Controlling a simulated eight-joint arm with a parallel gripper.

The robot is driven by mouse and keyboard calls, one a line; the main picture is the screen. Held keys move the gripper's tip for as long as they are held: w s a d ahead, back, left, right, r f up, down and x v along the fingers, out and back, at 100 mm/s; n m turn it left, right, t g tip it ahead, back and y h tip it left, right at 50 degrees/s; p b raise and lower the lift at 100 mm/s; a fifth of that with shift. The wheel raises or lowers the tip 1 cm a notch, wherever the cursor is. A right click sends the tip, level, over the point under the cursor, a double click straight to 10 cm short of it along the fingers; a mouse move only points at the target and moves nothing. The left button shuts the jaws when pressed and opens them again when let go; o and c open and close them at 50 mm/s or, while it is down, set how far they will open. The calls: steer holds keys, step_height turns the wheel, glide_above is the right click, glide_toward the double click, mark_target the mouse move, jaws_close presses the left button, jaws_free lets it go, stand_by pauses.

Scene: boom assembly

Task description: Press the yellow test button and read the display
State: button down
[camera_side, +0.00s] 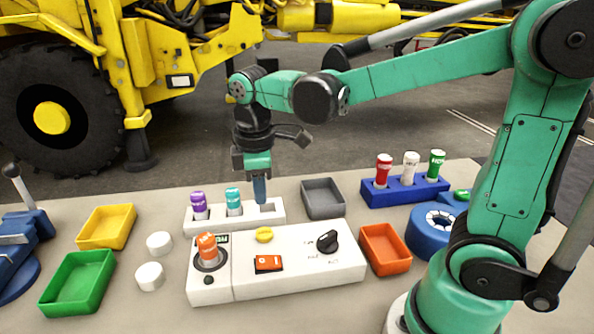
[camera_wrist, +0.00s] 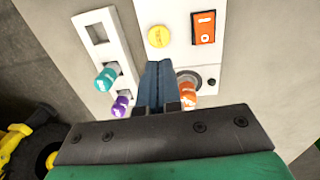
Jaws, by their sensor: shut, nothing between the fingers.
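The yellow test button (camera_side: 264,235) sits on top of the white control box (camera_side: 300,277), and also shows in the wrist view (camera_wrist: 158,36). My gripper (camera_side: 260,202) is shut and empty, pointing down above the far side of the box, by the white rack's right end. In the wrist view my fingertips (camera_wrist: 157,66) show just below the button; I cannot tell their height above it.
The box also carries an orange rocker switch (camera_side: 268,263) and a black knob (camera_side: 327,241). Purple (camera_side: 199,203) and teal (camera_side: 233,200) tubes stand in the white rack (camera_side: 215,224). A grey tray (camera_side: 322,198), an orange tray (camera_side: 385,248) and a blue rack (camera_side: 405,191) lie right.

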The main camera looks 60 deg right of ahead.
mark_target(264, 233)
steer(key=f, duration=0.7)
steer(key=shift+w+d+f, duration=0.2)
steer(key=shift+d+f, duration=0.05)
steer(key=shift+d, duration=0.05)
steer(key=shift+f, duration=1)
step_height(264, 233, up, 15)
steer(key=a, duration=0.1)
steer(key=shift+s, duration=0.35)
steer(key=shift+f, duration=0.1)
